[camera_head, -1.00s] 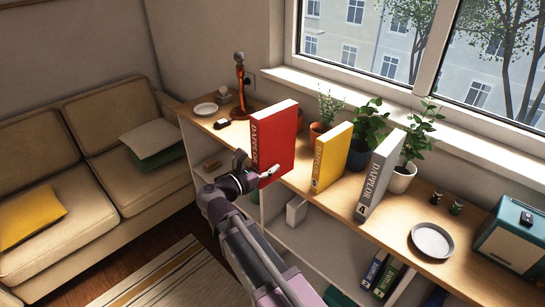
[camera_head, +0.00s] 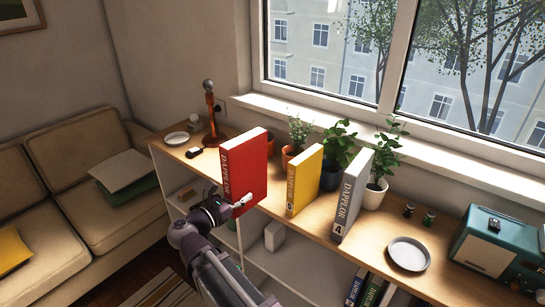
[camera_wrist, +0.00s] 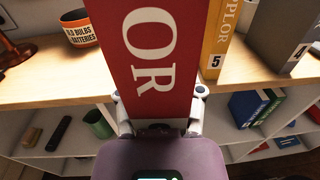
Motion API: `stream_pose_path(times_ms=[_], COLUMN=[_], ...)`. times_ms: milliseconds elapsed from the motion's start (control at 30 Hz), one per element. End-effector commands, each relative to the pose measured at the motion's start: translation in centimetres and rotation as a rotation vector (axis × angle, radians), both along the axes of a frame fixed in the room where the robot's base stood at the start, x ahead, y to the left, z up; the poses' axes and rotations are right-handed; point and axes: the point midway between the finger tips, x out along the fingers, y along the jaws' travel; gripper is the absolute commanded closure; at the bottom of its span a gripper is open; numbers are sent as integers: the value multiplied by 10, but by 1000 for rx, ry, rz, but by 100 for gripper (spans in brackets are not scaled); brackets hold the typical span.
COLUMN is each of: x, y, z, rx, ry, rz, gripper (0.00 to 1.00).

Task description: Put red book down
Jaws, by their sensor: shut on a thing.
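The red book (camera_head: 246,172) is upright at the front edge of the wooden shelf top (camera_head: 273,207), left of the yellow book (camera_head: 304,181). My gripper (camera_head: 236,205) is shut on the lower part of its spine. In the wrist view the red book (camera_wrist: 152,50) fills the middle, with white letters on its spine. My gripper's fingers (camera_wrist: 157,112) lie on both sides of its lower end. I cannot tell whether the book's bottom rests on the shelf top.
A grey book (camera_head: 350,195) stands right of the yellow one. Potted plants (camera_head: 378,190) stand behind. A grey plate (camera_head: 409,254) and a teal appliance (camera_head: 495,245) are at the right. An orange lamp (camera_head: 211,120) and white plate (camera_head: 176,138) are at the left. Open shelves are below.

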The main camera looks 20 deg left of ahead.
Motion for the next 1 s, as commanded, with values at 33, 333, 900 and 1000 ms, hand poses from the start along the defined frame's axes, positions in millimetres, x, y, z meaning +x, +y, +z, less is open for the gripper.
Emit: stream_pose_path(times_ms=[33,333,900,1000], x=[0,0,0,0], y=[0,0,0,0], z=[3,26,98,109], rx=[-1,-1,-1,-1], ry=[-3,-3,-3,-3], rz=[0,0,0,0], gripper=[100,100,100,100])
